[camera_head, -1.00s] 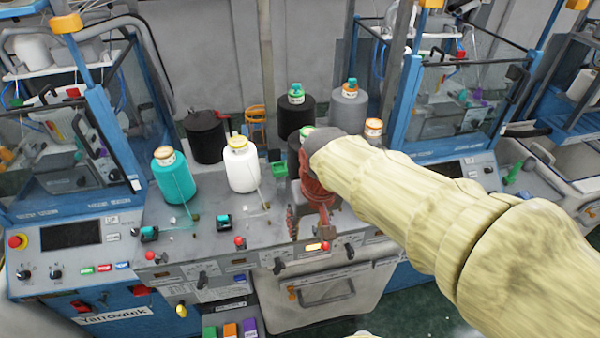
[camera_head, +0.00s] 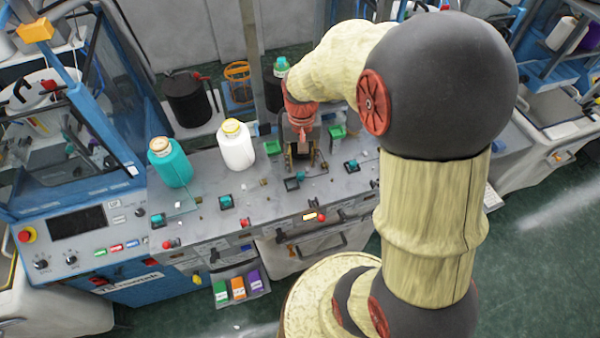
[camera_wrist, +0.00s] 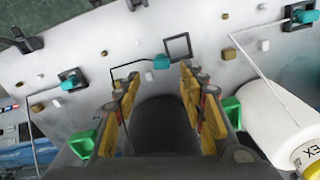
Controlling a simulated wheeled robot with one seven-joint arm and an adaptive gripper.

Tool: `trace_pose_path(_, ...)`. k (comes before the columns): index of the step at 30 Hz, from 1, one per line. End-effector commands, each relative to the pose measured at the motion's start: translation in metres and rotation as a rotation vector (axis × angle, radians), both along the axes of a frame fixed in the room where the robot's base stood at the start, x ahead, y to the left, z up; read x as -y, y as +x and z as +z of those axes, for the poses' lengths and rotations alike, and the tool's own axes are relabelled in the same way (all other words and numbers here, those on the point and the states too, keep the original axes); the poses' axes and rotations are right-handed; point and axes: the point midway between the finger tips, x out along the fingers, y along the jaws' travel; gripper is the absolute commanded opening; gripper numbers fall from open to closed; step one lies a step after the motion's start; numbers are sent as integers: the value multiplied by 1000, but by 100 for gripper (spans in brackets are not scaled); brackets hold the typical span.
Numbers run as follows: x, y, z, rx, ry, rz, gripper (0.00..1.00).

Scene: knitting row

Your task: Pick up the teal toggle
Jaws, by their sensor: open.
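Several teal toggles on small black bases stand along the grey machine deck. One teal toggle (camera_head: 300,176) is just in front of my gripper (camera_head: 302,162). In the wrist view this toggle (camera_wrist: 160,62) shows beyond and between my fingertips (camera_wrist: 158,80), beside a black square frame. My gripper is open, points down and has nothing between its fingers. Other teal toggles stand to its left (camera_head: 226,200) and right (camera_head: 352,164), and one is farther left (camera_head: 157,217). Two of them also show in the wrist view, at left (camera_wrist: 70,82) and upper right (camera_wrist: 303,15).
A white yarn cone (camera_head: 237,152) and a teal cone (camera_head: 172,168) stand left of my gripper. Green clips (camera_head: 272,147) flank it closely; one shows in the wrist view (camera_wrist: 232,110). Thin threads cross the deck. Red knobs (camera_head: 246,222) line the front edge.

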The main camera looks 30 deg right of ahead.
Motion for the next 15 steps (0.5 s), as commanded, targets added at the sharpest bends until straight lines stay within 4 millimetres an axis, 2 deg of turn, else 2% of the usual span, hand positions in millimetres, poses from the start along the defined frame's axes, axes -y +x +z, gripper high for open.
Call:
trace_pose_path(7, -3, 0, -34, -3, 1, 0, 41)
trace_pose_path(15, -3, 0, -43, 0, 0, 0, 41)
